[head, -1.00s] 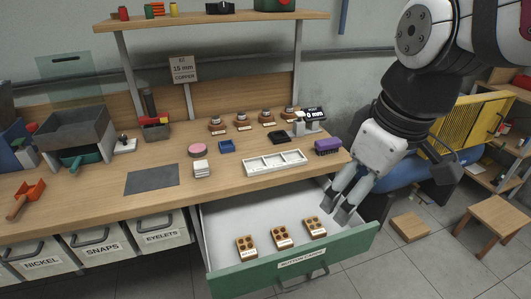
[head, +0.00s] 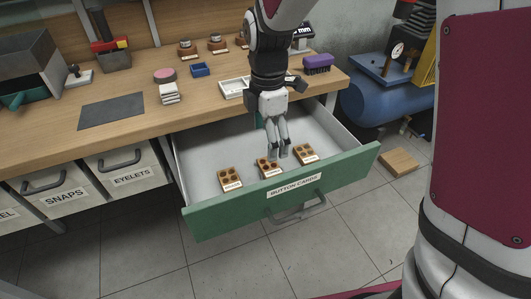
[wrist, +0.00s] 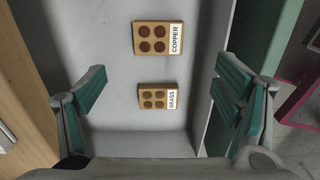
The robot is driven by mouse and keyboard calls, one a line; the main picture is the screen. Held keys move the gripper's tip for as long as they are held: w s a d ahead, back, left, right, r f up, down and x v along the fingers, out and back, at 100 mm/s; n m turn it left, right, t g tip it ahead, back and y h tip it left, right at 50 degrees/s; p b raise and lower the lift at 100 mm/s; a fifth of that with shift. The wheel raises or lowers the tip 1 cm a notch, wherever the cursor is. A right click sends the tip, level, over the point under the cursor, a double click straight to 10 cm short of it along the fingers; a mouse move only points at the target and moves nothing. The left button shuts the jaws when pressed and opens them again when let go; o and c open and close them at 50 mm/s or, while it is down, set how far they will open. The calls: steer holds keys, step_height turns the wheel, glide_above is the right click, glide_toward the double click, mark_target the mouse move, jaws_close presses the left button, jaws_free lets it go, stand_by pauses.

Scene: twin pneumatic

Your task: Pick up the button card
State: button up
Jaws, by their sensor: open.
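Three button cards lie flat in the open drawer in the head view: left (head: 230,178), middle (head: 269,167) and right (head: 306,153). Their labels are too small to read there. In the wrist view, a tan card with reddish-brown buttons is labelled COPPER (wrist: 154,38). A card with darker brown buttons is labelled BRASS (wrist: 154,97) and lies nearer the palm. My gripper (head: 278,153) is over the drawer, close to the middle card and partly in front of it. In the wrist view my open gripper (wrist: 161,75) has nothing between its fingers.
The green drawer front (head: 230,216), labelled BUTTON CARDS, and the drawer's pale side walls surround the cards. The drawer floor around the cards is clear.

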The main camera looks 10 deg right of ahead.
glide_above(270, 166)
steer(key=f, duration=0.4)
steer(key=shift+s+a+f+b, duration=0.15)
steer(key=shift+a+f+b, duration=0.15)
steer(key=shift+b, duration=0.1)
steer(key=shift+w+d+f+b, duration=0.15)
steer(key=shift+f+b, duration=0.3)
steer(key=shift+f, duration=0.85)
steer(key=shift+w+d+f+b, duration=0.15)
steer(key=shift+f+b, duration=0.3)
steer(key=shift+f, duration=0.85)
steer(key=shift+s, duration=0.1)
steer(key=shift+c, duration=0.3)
steer(key=c, duration=1.2)
